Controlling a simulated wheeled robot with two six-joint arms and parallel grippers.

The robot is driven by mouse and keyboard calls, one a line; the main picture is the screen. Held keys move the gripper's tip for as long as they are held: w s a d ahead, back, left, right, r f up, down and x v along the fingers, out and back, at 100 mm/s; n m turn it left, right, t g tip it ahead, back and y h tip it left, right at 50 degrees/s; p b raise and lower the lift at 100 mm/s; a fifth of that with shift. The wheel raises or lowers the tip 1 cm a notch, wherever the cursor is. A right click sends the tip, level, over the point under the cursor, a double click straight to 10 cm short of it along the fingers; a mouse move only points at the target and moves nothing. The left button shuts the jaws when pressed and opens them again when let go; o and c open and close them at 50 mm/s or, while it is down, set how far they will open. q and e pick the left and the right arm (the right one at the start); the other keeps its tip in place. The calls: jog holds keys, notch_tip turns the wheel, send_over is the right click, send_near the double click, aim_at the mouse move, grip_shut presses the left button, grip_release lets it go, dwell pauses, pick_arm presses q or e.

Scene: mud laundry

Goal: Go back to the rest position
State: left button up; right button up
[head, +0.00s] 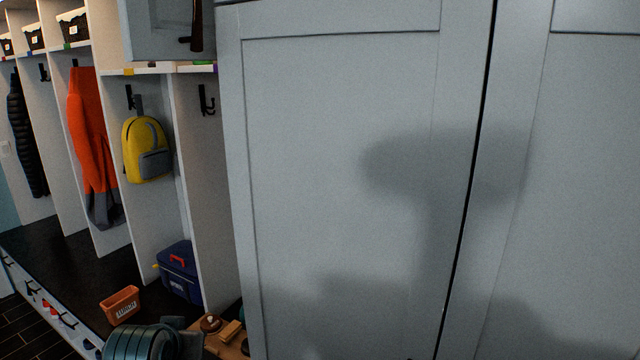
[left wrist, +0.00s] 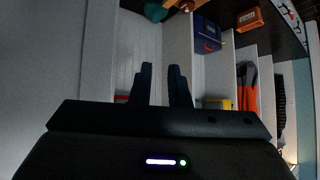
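My left gripper (left wrist: 161,68) shows in the left wrist view as two dark fingers with a narrow gap between them. Nothing is held in the gap, and pale wall panels show behind it. My left gripper is not seen in the head view. My right gripper is in neither view.
A large grey cabinet (head: 350,190) stands close in front, with a shadow on its doors. At left are open cubbies with an orange coat (head: 90,140), a yellow backpack (head: 146,150) and a dark bench (head: 75,275). The bench holds a blue box (head: 180,275) and an orange bin (head: 121,304).

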pick_arm(q)
jog(key=s+a+f+m+g, duration=0.1)
jog(key=s+f+g, duration=0.2)
jog(key=s+f, duration=1)
jog(key=s+a+f+g, duration=0.1)
jog(key=s+f+g, duration=0.2)
jog(key=s+f, duration=0.95)
jog(key=s+a+f+g+b, duration=0.1)
jog(key=s+f+b, duration=0.1)
jog(key=f, duration=1.2)
jog(key=s+a+f+b, duration=0.1)
jog(key=s+f, duration=0.1)
jog(key=f, duration=1.1)
jog(key=s+a+f+b, duration=0.1)
jog(key=s+f, duration=0.8)
jog(key=f, duration=0.3)
jog(key=s+f+g+b, duration=0.1)
jog(key=s+f+b, duration=0.1)
jog(key=s+f, duration=0.8)
notch_tip(320, 180, down, 2)
jog(key=shift+a+f, duration=0.1)
jog(key=shift+a, duration=0.25)
